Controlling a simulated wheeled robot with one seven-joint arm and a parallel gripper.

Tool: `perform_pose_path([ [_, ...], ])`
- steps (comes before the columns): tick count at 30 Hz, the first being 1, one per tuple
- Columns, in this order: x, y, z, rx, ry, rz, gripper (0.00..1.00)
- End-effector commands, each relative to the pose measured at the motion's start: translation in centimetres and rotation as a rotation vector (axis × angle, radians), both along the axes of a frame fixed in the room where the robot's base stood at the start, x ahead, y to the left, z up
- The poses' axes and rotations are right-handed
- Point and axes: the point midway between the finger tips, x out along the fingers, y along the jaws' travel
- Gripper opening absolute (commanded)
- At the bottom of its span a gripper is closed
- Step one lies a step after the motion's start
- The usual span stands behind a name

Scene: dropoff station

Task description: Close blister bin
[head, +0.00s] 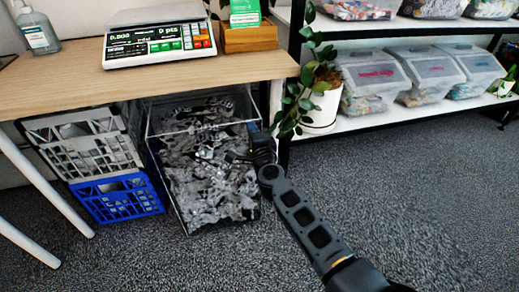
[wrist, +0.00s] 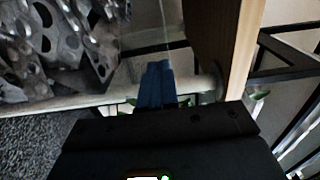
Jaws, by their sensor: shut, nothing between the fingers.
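The blister bin (head: 213,186) is a clear box full of crumpled grey blister packs. It stands on the carpet, partly under the front edge of the wooden table. My gripper (head: 252,132) is at the bin's right side, near its upper rim. In the wrist view my gripper's blue fingers (wrist: 156,84) are together and empty, close to a pale horizontal bar or rim. Blister packs (wrist: 70,40) fill the upper left there. I cannot tell whether the fingers touch the bin. How the lid stands is unclear.
A wooden table (head: 60,80) with a scale (head: 160,42) is above the bin. Grey (head: 85,145) and blue (head: 118,200) crates stand left of it. A potted plant (head: 322,105) and a black-framed shelf (head: 420,125) with clear bins are at right. Carpet in front is clear.

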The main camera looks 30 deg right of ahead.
Motion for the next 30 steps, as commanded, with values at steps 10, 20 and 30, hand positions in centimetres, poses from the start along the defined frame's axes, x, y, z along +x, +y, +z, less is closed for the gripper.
perform_pose_path([
  [10,7.9,-2.5,-0.3,0.000,-0.004,0.000,0.00],
  [20,11.1,-3.6,-0.1,0.000,-0.001,0.000,0.00],
  [30,11.7,-3.8,0.1,-0.001,-0.001,0.002,0.00],
])
